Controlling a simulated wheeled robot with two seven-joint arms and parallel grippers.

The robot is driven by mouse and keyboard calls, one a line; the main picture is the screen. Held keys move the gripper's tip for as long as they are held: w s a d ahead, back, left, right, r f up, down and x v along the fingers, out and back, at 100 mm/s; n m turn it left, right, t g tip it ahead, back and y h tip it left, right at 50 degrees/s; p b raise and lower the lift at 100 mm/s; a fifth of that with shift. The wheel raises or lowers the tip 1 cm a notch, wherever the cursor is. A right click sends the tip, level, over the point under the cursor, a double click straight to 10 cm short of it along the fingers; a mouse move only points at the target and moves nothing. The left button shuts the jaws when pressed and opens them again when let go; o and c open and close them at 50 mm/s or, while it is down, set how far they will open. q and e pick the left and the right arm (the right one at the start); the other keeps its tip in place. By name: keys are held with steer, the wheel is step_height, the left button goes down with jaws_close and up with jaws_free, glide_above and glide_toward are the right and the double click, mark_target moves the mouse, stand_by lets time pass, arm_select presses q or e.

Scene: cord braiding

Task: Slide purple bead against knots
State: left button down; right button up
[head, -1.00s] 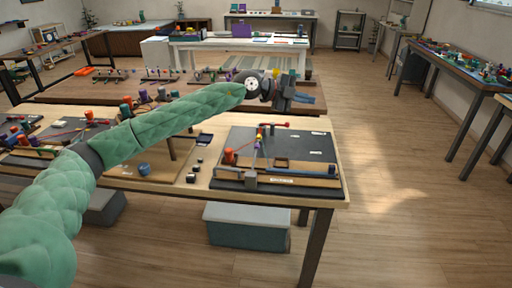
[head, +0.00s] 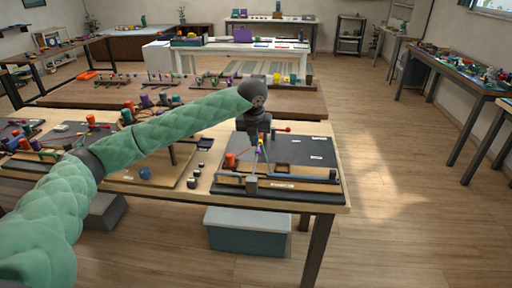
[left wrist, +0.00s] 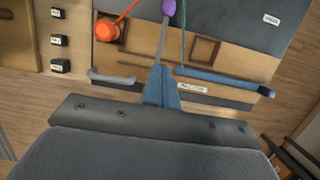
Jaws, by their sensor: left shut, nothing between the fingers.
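The purple bead (left wrist: 168,7) shows at the top edge of the left wrist view, at the far end of a grey cord (left wrist: 163,40). The knots cannot be made out. My left gripper (left wrist: 161,72) is shut and empty; its two blue-grey fingers are together, pointing at the cord's near part, with the bead beyond them. In the head view my left gripper (head: 257,136) hangs downward over the back part of the braiding board (head: 312,152). My right gripper is not in view.
An orange knob (left wrist: 107,30) stands left of the cord. Several small black blocks (head: 193,182) sit on the table left of the board. Other boards with pegs crowd the table's left side.

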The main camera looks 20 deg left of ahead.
mark_target(258, 152)
arm_select(q)
steer(key=p+x, duration=0.2)
steer(key=x, duration=0.7)
steer(key=shift+f, duration=0.2)
steer(key=shift+w+a+p, duration=0.15)
steer(key=shift+w+p, duration=0.25)
steer(key=shift+w, duration=0.2)
steer(key=shift+w+a+p, duration=0.15)
steer(key=shift+w+p, duration=0.2)
steer(key=shift+w, duration=0.25)
steer(key=shift+w+a, duration=0.15)
steer(key=shift+w, duration=0.6)
steer(key=shift+f, duration=0.1)
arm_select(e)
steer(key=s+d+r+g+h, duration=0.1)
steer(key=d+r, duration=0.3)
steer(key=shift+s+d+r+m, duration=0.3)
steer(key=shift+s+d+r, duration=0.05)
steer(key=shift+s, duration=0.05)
arm_select(q)
steer(key=shift+w, duration=0.1)
